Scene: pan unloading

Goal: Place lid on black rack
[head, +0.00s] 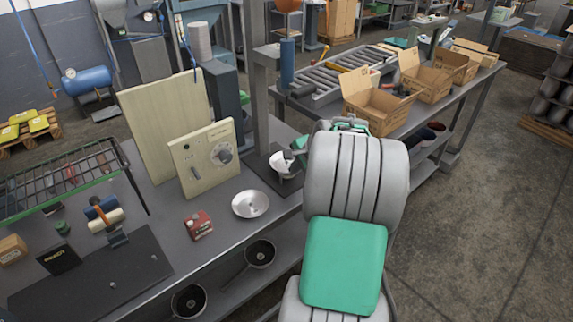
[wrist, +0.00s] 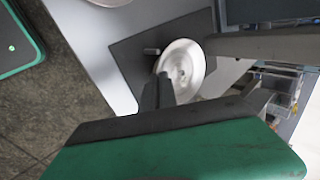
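A round, pale metal lid (head: 283,165) is at my gripper, tilted, over a dark flat board (head: 258,166) on the grey bench. In the wrist view the lid (wrist: 184,66) lies at the tips of my gripper (wrist: 160,92). The two dark fingers are close together over its near rim, and they appear shut on it. My arm hides most of the gripper in the head view. A black wire rack (head: 62,178) with a green edge stands at the bench's left. A second round metal lid or dish (head: 250,204) lies flat on the bench.
A beige panel box (head: 205,158) stands behind the dish. A small red box (head: 199,225) lies left of it. A larger dark board (head: 90,282) covers the front left. Two pans (head: 260,254) (head: 189,302) sit on the shelf below. Cardboard boxes (head: 375,106) line the right bench.

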